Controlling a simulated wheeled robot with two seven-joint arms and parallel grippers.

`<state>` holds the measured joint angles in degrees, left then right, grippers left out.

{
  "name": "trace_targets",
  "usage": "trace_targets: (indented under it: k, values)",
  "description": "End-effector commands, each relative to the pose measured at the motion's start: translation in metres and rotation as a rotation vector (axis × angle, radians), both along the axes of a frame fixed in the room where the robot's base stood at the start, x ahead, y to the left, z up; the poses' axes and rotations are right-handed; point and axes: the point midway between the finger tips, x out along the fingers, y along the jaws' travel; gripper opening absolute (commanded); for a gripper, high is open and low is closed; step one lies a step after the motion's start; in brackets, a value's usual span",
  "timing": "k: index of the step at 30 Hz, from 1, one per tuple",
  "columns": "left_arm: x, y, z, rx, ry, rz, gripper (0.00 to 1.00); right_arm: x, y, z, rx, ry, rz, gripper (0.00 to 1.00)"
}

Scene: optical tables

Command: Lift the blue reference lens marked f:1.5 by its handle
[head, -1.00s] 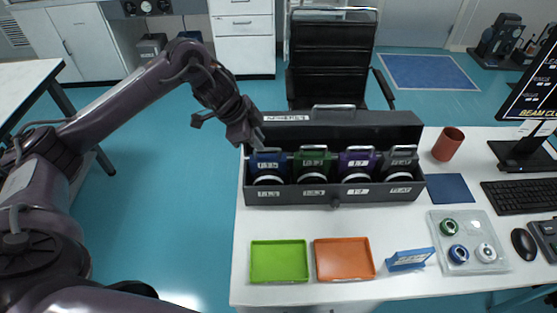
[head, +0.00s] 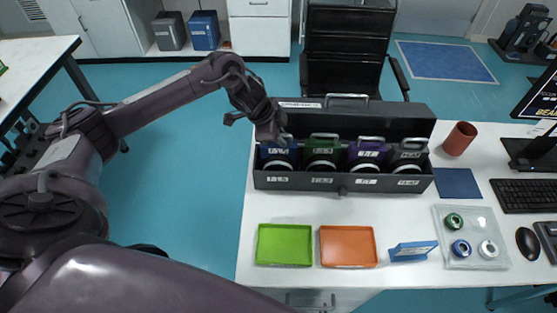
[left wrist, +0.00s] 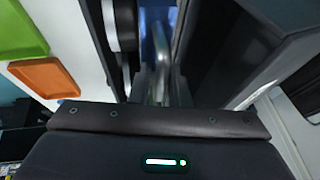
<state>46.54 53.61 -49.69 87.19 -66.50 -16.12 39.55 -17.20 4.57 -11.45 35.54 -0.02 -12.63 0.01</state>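The blue lens (head: 278,154) stands upright in the leftmost slot of a dark open case (head: 342,184). Its label is too small to read. My left gripper (head: 272,136) is just above and over this lens, hiding its handle in the head view. In the left wrist view, a blurred pale handle (left wrist: 158,62) shows between the fingers of my left gripper (left wrist: 160,86), which look apart, with blue behind it. I see no clear grip on the handle. My right gripper is not in view.
Green (head: 322,152), purple (head: 366,154) and dark grey (head: 409,156) lenses fill the other slots to the right. A green tray (head: 285,245) and an orange tray (head: 347,246) lie in front. The case's raised back (head: 395,123) stands close behind the lenses.

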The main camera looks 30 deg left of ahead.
Motion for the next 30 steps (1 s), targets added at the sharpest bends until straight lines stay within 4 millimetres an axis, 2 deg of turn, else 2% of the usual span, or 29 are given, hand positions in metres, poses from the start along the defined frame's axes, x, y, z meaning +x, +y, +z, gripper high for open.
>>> trace_targets:
  k: [1,5,30]
  values:
    - [-0.0001,0.0001,0.0001,0.0,0.0,0.0,0.16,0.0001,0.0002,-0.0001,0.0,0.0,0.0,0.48]
    - [-0.0001,0.0001,0.0003,0.0,0.0,0.0,0.0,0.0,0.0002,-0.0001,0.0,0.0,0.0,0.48]
    - [-0.0001,-0.0001,0.0006,-0.001,0.0,0.0,0.0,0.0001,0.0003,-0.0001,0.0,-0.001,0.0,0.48]
